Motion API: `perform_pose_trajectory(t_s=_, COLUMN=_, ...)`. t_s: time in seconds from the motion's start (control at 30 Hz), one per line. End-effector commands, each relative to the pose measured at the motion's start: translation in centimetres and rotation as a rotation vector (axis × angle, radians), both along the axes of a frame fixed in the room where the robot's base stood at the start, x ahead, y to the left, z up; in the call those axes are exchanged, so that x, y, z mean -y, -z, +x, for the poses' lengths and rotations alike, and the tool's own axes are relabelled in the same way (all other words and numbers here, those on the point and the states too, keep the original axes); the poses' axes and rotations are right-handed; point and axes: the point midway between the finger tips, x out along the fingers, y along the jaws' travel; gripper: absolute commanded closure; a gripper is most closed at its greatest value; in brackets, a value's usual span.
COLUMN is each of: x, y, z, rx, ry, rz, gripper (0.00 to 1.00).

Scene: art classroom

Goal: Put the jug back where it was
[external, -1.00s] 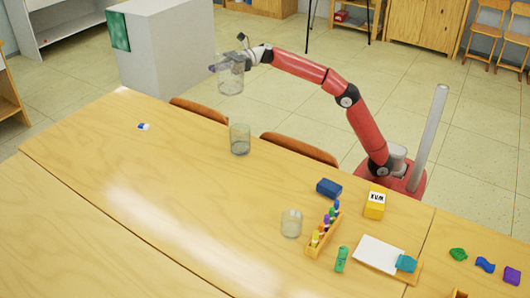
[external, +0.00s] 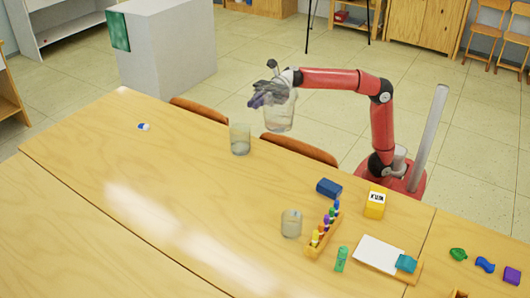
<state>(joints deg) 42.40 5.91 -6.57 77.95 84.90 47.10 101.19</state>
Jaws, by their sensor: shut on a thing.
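My gripper (external: 262,97) is shut on a clear glass jug (external: 279,115) and holds it up in the air, just beyond the far edge of the table (external: 130,180). The jug looks roughly upright, and its upper part is partly hidden by the gripper. A clear glass vessel (external: 240,140) stands on the table near the far edge, to the left of and below the held jug. A smaller clear glass (external: 291,224) stands farther right, next to a wooden rack of coloured pieces (external: 323,236).
A blue block (external: 329,188), a yellow box (external: 375,205), a green piece (external: 341,259) and white paper (external: 379,254) lie on the right. Chair backs (external: 299,149) line the far edge. A small blue-white item (external: 144,127) lies far left. The table's middle is clear.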

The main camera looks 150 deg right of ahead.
Motion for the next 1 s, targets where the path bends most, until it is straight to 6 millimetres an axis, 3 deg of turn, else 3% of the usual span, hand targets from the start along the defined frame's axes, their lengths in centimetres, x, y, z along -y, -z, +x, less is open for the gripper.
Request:
perform_pose_trajectory(t_s=0.47, x=0.1, y=4.9, z=-0.1, rx=0.0, ry=0.002, rz=0.002, gripper=1.0)
perform_pose_trajectory(t_s=1.0, x=0.0, y=17.7, z=0.0, rx=0.0, ry=0.001, rz=0.004, gripper=1.0)
